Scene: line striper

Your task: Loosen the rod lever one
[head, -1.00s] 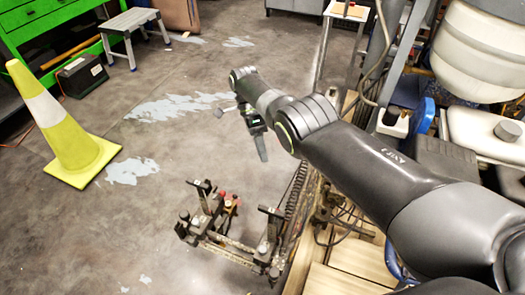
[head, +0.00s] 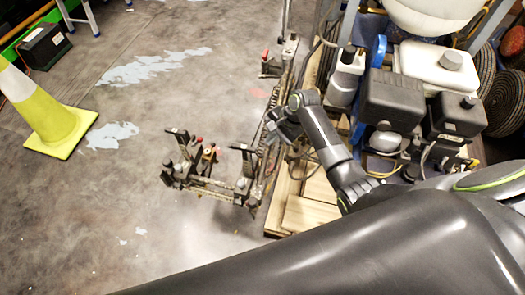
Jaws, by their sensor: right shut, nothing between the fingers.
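The line striper's bar frame (head: 215,188) sticks out over the floor left of the machine, with black uprights, knobs and small red and orange parts on it. A small lever-like piece with a red tip (head: 265,56) shows higher up, by the long side rail. I cannot tell which part is rod lever one. My right gripper (head: 279,124) is shut and empty, beside the coiled spring and rail, right of and above the bar frame in the picture. It looks small and dark, and its fingertips are hard to make out against the machine. My left gripper is out of view.
The striper's wooden deck (head: 303,212), black engine (head: 392,100) and white tank (head: 437,68) stand close on the right. A yellow cone (head: 52,118) stands at the left, near a black box (head: 44,47). Floor between cone and bar frame is clear.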

